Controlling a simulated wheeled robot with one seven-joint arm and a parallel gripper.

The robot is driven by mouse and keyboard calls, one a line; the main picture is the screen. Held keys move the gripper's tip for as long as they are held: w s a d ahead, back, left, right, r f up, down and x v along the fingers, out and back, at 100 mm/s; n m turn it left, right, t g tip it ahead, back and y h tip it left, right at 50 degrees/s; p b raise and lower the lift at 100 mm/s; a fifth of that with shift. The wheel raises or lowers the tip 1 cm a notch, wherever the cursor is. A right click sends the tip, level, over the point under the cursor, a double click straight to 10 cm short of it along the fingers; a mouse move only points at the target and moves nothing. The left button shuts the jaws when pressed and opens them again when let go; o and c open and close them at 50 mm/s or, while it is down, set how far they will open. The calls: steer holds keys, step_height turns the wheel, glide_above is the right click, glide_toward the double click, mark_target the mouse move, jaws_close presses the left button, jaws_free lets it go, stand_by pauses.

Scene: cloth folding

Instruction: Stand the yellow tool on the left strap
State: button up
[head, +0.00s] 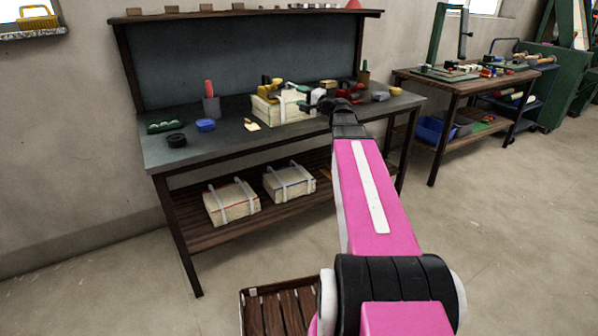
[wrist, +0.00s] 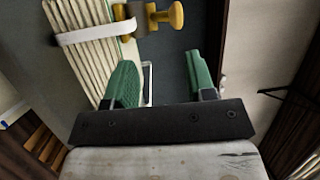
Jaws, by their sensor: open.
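A yellow tool (head: 268,87) with dark parts is at the left part of the top of a cream strapped stack (head: 272,112) on the workbench. In the wrist view the yellow tool (wrist: 163,17) lies at the top, by the end of a white strap (wrist: 95,34) across the stack (wrist: 68,15). I cannot tell whether it rests on the strap or beside it. My gripper (wrist: 163,68) is open, its green fingers apart with nothing between them, and the tool is beyond the fingertips. In the head view my gripper is small and partly hidden by my arm.
The workbench (head: 168,150) also holds a blue tub (head: 206,125), a black roll (head: 176,140), a grey cup with a red handle (head: 211,106) and a red tool (head: 350,92). Two strapped stacks (head: 231,203) sit on the lower shelf.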

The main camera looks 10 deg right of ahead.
steer(key=s+a+f+n+g+h, duration=0.1)
steer(key=s+a+f+n+g, duration=0.2)
steer(key=f, duration=0.5)
steer(key=s+a+f+n+g+h, duration=0.1)
steer(key=s+a+f+g+h, duration=0.15)
steer(key=s+a+f, duration=0.4)
steer(key=s+f+n+g, duration=0.2)
steer(key=s+f+g, duration=0.15)
steer(key=f, duration=0.55)
steer(key=s+d+f+n+g+h, duration=0.2)
steer(key=s+f+g+h, duration=0.4)
steer(key=s+f, duration=0.8)
steer(key=shift+s+d+n+h, duration=0.2)
steer(key=shift+s+n+h, duration=0.15)
steer(key=shift+n+h, duration=0.6)
